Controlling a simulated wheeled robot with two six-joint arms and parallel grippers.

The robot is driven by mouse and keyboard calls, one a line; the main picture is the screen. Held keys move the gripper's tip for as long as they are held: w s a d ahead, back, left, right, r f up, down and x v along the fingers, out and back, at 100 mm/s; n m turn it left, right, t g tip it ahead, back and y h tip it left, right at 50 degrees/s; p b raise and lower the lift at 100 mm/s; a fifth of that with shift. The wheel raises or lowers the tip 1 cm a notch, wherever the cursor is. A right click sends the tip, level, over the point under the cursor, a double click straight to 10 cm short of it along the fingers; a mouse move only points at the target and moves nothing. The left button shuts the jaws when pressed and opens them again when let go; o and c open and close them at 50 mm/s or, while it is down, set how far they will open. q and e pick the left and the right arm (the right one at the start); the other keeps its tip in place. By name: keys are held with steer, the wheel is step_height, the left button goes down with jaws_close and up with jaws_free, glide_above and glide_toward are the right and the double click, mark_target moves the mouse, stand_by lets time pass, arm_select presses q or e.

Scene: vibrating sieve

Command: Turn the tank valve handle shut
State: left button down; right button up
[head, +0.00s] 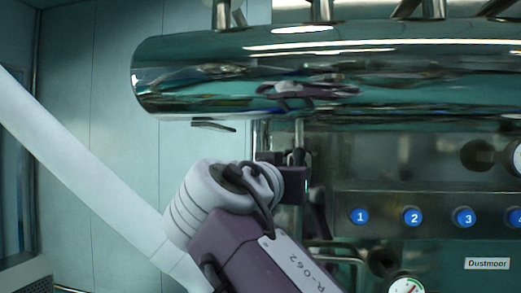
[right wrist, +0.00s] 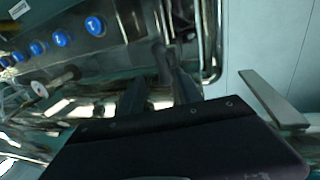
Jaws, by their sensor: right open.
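The tank valve handle looks like a thin flat grey bar (head: 214,126) just under the left end of the shiny horizontal tank (head: 200,75). The bar also shows at the right in the right wrist view (right wrist: 272,98), apart from the fingers. My right gripper (head: 285,158), on the purple wrist marked R-062, is below the tank and to the right of the bar. Its dark fingers (right wrist: 158,88) are open, with no handle seen between them. The handle's pivot is not clearly visible. My left gripper is not in view.
A steel panel with several numbered blue buttons (head: 413,217) stands to the right, with a gauge (head: 406,287) and a Dustmoor label (head: 487,263) below. Metal pipes (head: 340,260) run close to my right wrist. The pale wall (head: 120,160) at left leaves free room.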

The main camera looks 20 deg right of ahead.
steer(key=shift+y, duration=0.3)
steer(key=p+x, duration=0.1)
steer(key=x, duration=0.2)
steer(key=p+x, duration=0.2)
steer(key=x, duration=0.1)
steer(key=r+p+x, duration=0.1)
steer(key=x, duration=0.2)
steer(key=shift+w, duration=0.3)
steer(key=shift+w+d+f, duration=0.1)
steer(key=shift+d+f, duration=0.05)
steer(key=shift+d, duration=0.25)
steer(key=c, duration=0.5)
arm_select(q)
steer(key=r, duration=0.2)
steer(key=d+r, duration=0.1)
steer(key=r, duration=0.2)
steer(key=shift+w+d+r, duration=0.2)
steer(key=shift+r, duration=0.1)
arm_select(e)
steer(key=shift+a, duration=0.15)
jaws_close()
